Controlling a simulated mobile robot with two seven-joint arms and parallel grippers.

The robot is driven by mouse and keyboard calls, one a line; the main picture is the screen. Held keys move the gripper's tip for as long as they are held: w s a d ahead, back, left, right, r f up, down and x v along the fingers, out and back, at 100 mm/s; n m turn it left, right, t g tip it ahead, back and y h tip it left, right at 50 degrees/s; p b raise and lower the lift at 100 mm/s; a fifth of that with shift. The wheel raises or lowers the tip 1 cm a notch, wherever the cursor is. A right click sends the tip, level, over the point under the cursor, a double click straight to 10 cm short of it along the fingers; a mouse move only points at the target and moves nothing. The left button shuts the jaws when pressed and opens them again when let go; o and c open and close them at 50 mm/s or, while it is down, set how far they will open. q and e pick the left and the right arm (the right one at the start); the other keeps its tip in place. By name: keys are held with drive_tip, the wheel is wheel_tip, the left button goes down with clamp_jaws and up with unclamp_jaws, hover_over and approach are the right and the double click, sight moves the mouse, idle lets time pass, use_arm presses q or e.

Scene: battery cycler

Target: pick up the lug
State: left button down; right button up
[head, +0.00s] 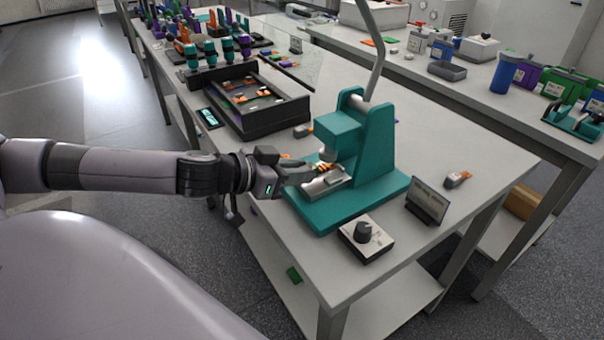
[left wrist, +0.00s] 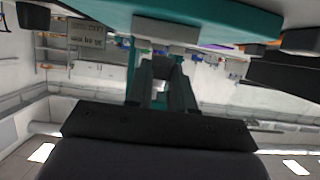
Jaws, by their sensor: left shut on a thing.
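The lug (head: 326,168) appears to be the small orange-and-metal piece at the teal press (head: 338,137), just above the silver anvil (head: 322,185) and below the press head. My left gripper (head: 312,172) reaches in from the left, level with the anvil, its fingers shut on this piece. The fingers hide part of it, and I cannot tell whether it still touches the anvil. In the left wrist view the left gripper's dark fingers (left wrist: 162,85) point toward the teal press, close together; what lies between them is hard to make out. My right gripper is not in view.
A black-and-white knob box (head: 366,238) and a small sign (head: 428,200) stand in front of the press. A black tray (head: 258,101) stands behind the press. The press lever rises high above it.

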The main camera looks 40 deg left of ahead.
use_arm(q)
drive_tip(key=shift+s+a+f+b, duration=0.2)
drive_tip(key=shift+s+b, duration=0.1)
drive_tip(key=shift+s, duration=0.1)
drive_tip(key=shift+s+a+f+b, duration=0.15)
drive_tip(key=shift+s+b, duration=0.1)
drive_tip(key=shift+s, duration=0.15)
drive_tip(key=shift+b+v, duration=0.85)
drive_tip(key=shift+b, duration=0.15)
drive_tip(key=shift+s+a+f+b, duration=0.15)
drive_tip(key=shift+s+b, duration=0.3)
drive_tip(key=shift+b, duration=0.1)
drive_tip(key=shift+s+a+f+b, duration=0.1)
drive_tip(key=shift+s+a+b, duration=0.05)
drive_tip(key=shift+s+b, duration=0.35)
drive_tip(key=shift+s+a+b, duration=0.2)
drive_tip(key=shift+s+b, duration=0.1)
drive_tip(key=shift+b, duration=0.25)
drive_tip(key=s+a, duration=0.4)
drive_tip(key=s, duration=0.6)
drive_tip(key=shift+r+p, duration=0.3)
